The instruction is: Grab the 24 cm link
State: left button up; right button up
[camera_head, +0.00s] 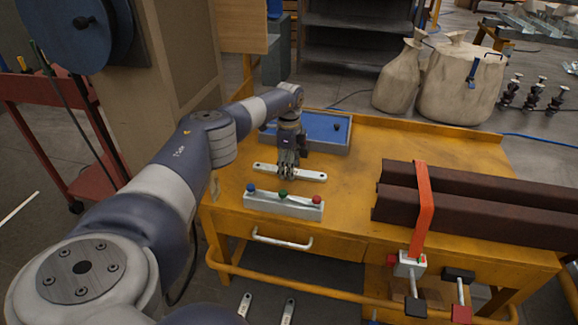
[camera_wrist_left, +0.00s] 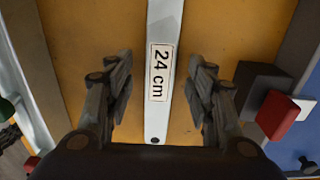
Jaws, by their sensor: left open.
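The 24 cm link (camera_wrist_left: 162,75) is a flat pale bar with a "24 cm" label and a dark hole near its end. It lies on the yellow table and shows in the head view (camera_head: 311,175), partly hidden by my gripper. My left gripper (camera_head: 289,172) is over the link. In the left wrist view my gripper (camera_wrist_left: 161,95) is open, with one finger on each side of the link and a gap to it on both sides. My right gripper is not in view.
A pale block with blue, green and red knobs (camera_head: 283,206) lies in front of the link. A blue tray (camera_head: 343,149) stands behind it. Dark beams with an orange strap (camera_head: 422,200) fill the right of the yellow table (camera_head: 345,205). Two more bars (camera_head: 288,310) show below the front edge.

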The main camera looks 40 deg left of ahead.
pick_arm(q)
jog(key=shift+f, duration=0.3)
grip_shut()
jog(key=shift+r, duration=0.1)
